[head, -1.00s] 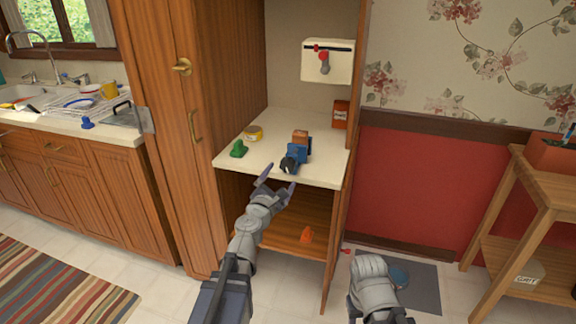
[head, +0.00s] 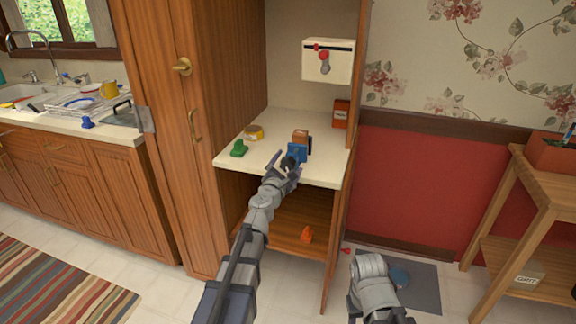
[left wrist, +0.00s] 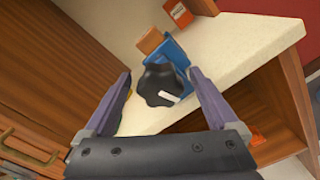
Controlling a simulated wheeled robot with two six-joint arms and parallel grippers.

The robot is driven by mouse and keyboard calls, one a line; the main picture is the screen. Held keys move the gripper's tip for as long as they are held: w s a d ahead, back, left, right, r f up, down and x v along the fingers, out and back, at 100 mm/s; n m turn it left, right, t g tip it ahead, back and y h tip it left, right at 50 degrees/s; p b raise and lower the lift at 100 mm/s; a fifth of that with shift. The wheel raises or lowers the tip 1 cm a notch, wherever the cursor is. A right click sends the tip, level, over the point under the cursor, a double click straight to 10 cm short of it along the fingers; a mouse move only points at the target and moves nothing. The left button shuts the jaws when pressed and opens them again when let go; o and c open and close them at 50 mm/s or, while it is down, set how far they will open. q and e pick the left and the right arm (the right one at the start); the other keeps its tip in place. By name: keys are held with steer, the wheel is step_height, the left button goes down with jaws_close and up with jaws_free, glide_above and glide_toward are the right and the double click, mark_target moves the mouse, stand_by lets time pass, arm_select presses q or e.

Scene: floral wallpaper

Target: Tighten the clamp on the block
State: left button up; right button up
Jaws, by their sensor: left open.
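The blue clamp (head: 297,151) stands on the cream shelf (head: 240,170) with the brown block (head: 300,136) at its far side. In the left wrist view the clamp (left wrist: 172,52) shows its black lobed knob (left wrist: 160,84) with a white mark, and the block (left wrist: 151,41) behind it. My left gripper (head: 283,163) is open at the front of the clamp. In the left wrist view its fingers (left wrist: 160,88) stand on either side of the knob, with a gap visible at each side. My right arm shows at the lower right, but its fingers are not visible.
A green object (head: 239,149) and a yellow tape roll (head: 254,132) lie left of the clamp. An orange-brown box (head: 340,114) stands at the back right. A white box (head: 327,61) hangs on the back wall. Cabinet sides bound the shelf.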

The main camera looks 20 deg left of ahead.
arm_select(q)
steer(key=c, duration=1.4)
steer(key=shift+o, duration=0.2)
steer(key=shift+m, duration=0.3)
steer(key=m, duration=0.4)
steer(key=shift+m, duration=0.4)
steer(key=shift+f+m, duration=0.1)
steer(key=shift+m, duration=2.7)
steer(key=o, duration=1.4)
steer(key=shift+c, duration=0.2)
